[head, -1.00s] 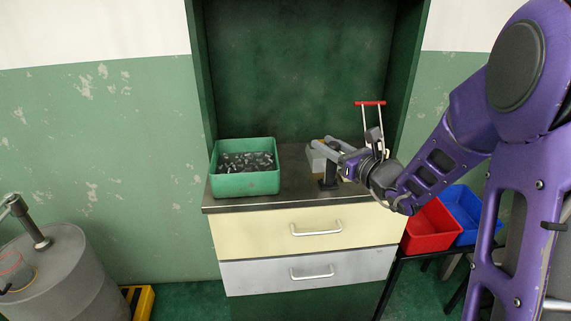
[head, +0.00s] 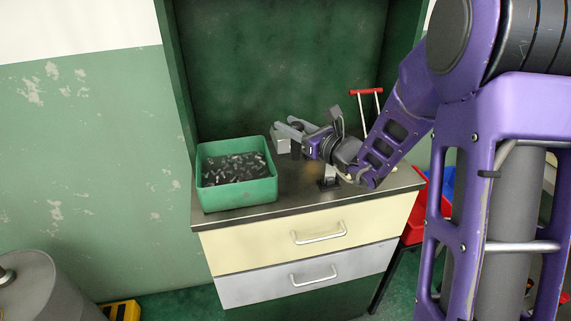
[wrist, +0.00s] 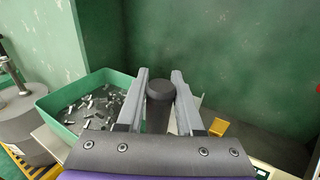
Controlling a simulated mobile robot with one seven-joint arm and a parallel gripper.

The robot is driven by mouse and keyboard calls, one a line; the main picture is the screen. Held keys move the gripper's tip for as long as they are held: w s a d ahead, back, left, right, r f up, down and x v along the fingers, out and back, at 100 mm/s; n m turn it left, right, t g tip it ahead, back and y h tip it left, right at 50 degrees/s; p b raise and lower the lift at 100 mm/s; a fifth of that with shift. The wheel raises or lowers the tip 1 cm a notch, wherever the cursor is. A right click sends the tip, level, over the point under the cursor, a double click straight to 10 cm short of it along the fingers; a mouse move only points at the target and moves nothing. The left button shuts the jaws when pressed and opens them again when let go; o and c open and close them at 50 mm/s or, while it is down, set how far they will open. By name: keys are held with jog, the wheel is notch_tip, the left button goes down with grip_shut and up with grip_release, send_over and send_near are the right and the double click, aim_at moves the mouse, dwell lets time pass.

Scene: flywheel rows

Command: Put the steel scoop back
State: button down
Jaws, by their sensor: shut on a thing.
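My gripper (head: 286,128) is above the worktop, to the right of and slightly behind the green bin (head: 240,195). In the wrist view its two grey fingers (wrist: 160,78) are closed on a dark round handle (wrist: 160,90), which I take to be the steel scoop's. The scoop's metal part is mostly hidden below the fingers and cannot be told clearly. The green bin also shows at the left of the wrist view (wrist: 107,80); it holds many small metal pieces. A black stand foot (head: 328,184) is on the worktop below my wrist.
The worktop (head: 290,205) tops a cabinet with a cream drawer (head: 270,240) and a grey drawer (head: 270,284), both shut. A dark green back panel (head: 280,70) stands behind. A red-handled thing (head: 366,92) is at the right rear. A red bin (head: 414,225) is lower right.

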notch_tip(320, 180, down, 9)
jog(key=shift+r+b, duration=0.1)
jog(key=shift+b, duration=0.35)
jog(key=shift+f, duration=0.25)
jog(key=c, duration=0.8)
grip_release()
jog(key=shift+c, duration=0.2)
jog(key=shift+r, duration=0.15)
jog(key=shift+s+d+r, duration=0.1)
jog(key=shift+r, duration=0.05)
jog(key=v, duration=1.2)
